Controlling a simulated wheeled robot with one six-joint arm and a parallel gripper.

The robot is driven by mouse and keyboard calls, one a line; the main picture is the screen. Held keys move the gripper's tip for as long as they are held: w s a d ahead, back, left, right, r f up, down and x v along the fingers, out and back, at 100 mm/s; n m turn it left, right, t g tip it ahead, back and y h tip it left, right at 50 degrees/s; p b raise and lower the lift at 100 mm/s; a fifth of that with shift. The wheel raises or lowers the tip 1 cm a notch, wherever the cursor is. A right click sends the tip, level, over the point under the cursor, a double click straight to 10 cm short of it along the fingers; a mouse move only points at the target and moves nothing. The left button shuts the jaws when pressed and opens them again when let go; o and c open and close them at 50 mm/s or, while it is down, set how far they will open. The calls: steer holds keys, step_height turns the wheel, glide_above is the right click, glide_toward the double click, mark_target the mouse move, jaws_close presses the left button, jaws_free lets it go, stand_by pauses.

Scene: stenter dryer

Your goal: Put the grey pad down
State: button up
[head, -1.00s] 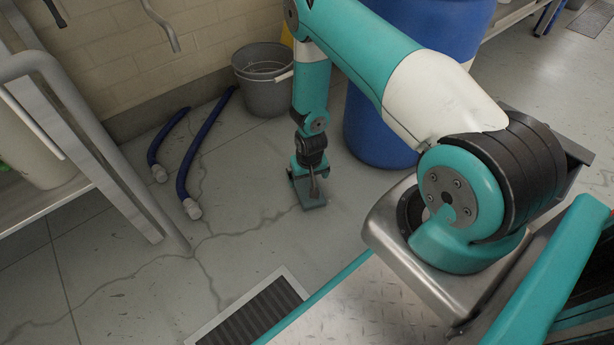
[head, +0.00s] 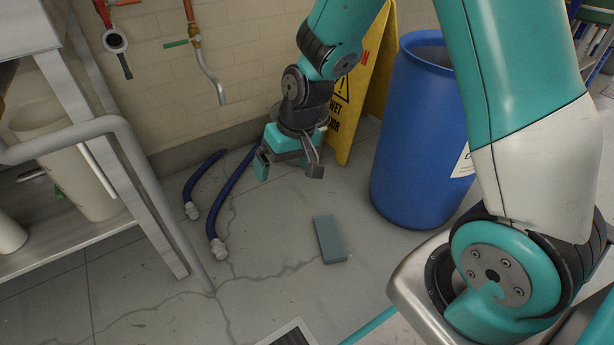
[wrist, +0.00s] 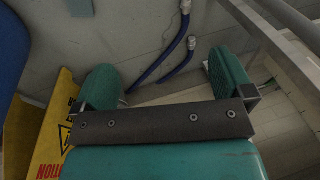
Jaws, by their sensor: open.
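The grey pad (head: 330,239) lies flat on the tiled floor in the head view, with nothing on it. My gripper (head: 288,174) is above the floor, up and to the left of the pad and apart from it. In the wrist view my gripper (wrist: 172,82) is open, its two teal fingers wide apart with nothing between them.
Blue hoses (head: 217,212) lie on the floor left of the pad. A blue drum (head: 418,140) and a yellow wet-floor sign (head: 374,75) stand to the right and behind. A metal bench (head: 115,228) is at left, a floor drain (head: 290,335) in front.

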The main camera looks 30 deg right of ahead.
steer(key=s+a+r+n, duration=0.3)
steer(key=s+r, duration=0.5)
steer(key=s, duration=0.2)
steer(key=s+a+r+n+g+y, duration=0.1)
steer(key=s+a+r+n, duration=0.2)
steer(key=s+r, duration=0.6)
steer(key=shift+s+a+n+g+y, duration=0.3)
steer(key=shift+s+a+n, duration=0.1)
steer(key=shift+s+a, duration=0.3)
stand_by(0.3)
